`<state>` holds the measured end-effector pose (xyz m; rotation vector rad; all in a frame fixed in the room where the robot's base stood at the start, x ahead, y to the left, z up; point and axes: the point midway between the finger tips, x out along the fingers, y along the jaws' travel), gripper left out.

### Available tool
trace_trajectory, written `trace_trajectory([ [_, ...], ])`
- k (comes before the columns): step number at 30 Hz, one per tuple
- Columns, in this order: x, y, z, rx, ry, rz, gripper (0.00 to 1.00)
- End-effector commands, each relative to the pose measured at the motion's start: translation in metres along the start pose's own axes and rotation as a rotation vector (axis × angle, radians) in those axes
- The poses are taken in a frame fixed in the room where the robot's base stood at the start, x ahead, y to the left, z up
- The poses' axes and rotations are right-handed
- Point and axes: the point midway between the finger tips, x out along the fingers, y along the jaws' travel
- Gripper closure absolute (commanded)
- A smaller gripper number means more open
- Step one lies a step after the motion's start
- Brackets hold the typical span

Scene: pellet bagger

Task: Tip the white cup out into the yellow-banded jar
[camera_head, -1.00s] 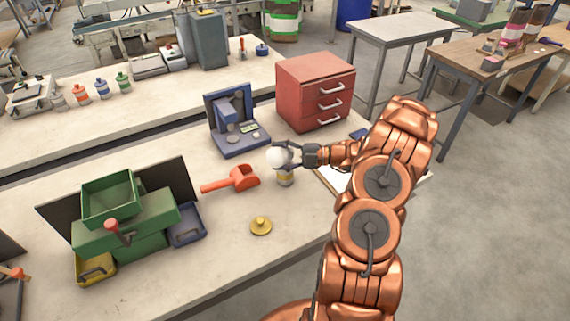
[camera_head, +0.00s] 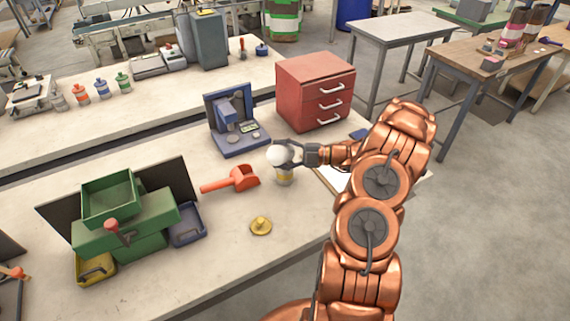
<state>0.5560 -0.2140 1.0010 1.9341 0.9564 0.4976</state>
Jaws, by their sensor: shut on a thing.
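My gripper (camera_head: 290,150) is shut on the white cup (camera_head: 275,156), which shows as a small round white shape between the fingers. The cup is held directly above the yellow-banded jar (camera_head: 285,179) and looks tilted, but its mouth is hard to make out. The jar stands upright on the near bench, and the cup and fingers hide its top. I cannot tell whether the cup touches the jar or whether anything falls from it. A yellow lid with a knob (camera_head: 260,226) lies on the bench in front of the jar.
An orange scoop (camera_head: 236,180) lies just left of the jar. A blue device (camera_head: 236,132) and a red drawer cabinet (camera_head: 315,92) stand behind. A green machine (camera_head: 128,225) stands at the left. The bench (camera_head: 215,262) is clear around the lid.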

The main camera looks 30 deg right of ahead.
Motion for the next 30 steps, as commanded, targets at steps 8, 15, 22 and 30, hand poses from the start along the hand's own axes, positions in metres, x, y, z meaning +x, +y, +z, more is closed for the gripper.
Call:
trace_trajectory([
  [8,-0.0004,-0.0001,0.0008,0.014,0.004,0.006,0.75],
  [15,-0.0006,0.0005,0.0013,0.03,0.008,0.012,0.75],
  [22,-0.001,0.0014,0.0018,0.049,0.013,0.02,0.75],
  [30,0.0031,-0.0051,-0.0044,-0.119,-0.034,-0.05,0.75],
])
